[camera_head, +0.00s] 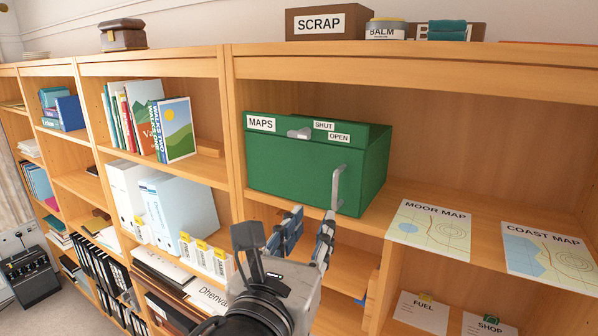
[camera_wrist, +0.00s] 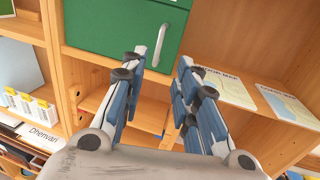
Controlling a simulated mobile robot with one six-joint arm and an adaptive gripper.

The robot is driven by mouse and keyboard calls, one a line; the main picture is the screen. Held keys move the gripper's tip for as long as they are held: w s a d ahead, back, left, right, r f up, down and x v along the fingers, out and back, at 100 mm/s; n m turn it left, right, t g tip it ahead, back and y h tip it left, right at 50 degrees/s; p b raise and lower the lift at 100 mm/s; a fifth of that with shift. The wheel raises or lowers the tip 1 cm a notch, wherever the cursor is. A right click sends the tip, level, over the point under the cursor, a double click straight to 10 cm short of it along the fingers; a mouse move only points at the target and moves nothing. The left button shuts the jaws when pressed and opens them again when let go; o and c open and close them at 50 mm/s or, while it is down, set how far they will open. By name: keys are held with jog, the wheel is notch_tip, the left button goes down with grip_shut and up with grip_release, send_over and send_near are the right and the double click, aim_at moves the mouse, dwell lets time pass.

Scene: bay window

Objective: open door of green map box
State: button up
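The green map box (camera_head: 290,165) stands on the shelf, with a "MAPS" label at its upper left. Its front door looks closed. A grey vertical bar handle (camera_head: 337,188) is on the door's right side; it also shows in the wrist view (camera_wrist: 161,45). A small grey latch (camera_head: 299,133) sits on the upper front beside "SHUT" and "OPEN" labels; I cannot tell which it points at. My gripper (camera_head: 313,213) is open and empty, in front of and below the box. In the wrist view, its fingers (camera_wrist: 162,58) point toward the handle, apart from it.
A moor map (camera_head: 430,228) and a coast map (camera_head: 548,254) lie on the shelf right of the box. White binders (camera_head: 185,207) and books (camera_head: 145,120) fill the bay to the left. A scrap box (camera_head: 327,22) stands on top. An upright divider (camera_head: 236,130) is close left of the box.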

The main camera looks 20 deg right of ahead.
aim_at(335, 185)
jog(key=x, duration=1.7)
jog(key=shift+w+d+f+p, duration=0.1)
jog(key=shift+p, duration=0.25)
jog(key=shift+c, duration=0.5)
grip_shut()
